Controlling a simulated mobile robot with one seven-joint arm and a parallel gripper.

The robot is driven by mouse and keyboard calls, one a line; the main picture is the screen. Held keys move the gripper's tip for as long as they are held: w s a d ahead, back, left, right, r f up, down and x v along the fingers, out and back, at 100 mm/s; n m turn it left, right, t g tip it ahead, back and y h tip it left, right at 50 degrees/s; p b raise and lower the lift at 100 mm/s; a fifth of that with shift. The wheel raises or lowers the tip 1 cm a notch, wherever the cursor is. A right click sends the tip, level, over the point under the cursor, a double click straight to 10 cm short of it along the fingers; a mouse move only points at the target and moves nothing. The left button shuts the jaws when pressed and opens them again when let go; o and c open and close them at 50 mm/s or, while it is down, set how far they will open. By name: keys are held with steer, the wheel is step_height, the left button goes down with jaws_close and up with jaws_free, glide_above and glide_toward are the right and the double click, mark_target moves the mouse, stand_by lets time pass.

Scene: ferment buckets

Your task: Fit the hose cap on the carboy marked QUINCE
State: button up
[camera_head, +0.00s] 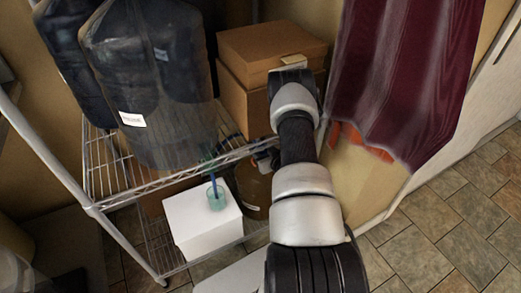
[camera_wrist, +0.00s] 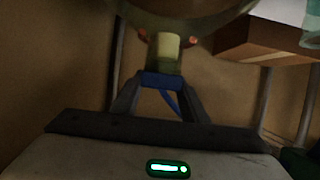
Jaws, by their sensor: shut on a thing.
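My gripper (camera_wrist: 160,80) is shut on a small piece with a pale, stubby cylinder and a blue part, which looks like the hose cap (camera_wrist: 168,46). A large rounded, translucent brownish vessel (camera_wrist: 190,20) is just beyond it in the wrist view; I cannot tell whether they touch. In the head view my forearm mostly hides the gripper, beside a brown round vessel (camera_head: 254,192) below the wire shelf. A big dark carboy (camera_head: 165,85) with a white label (camera_head: 132,119) stands on the shelf. I cannot read QUINCE on any label.
A white box (camera_head: 195,235) on the lower shelf carries a teal cup (camera_head: 216,203) with a blue stick. Brown cartons (camera_head: 268,45) stand behind my arm. The wire rack's front rail (camera_head: 185,180) lies close to the gripper. A maroon cloth (camera_head: 405,70) hangs right.

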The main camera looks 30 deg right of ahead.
steer(key=o, duration=1.1)
steer(key=shift+s, duration=0.1)
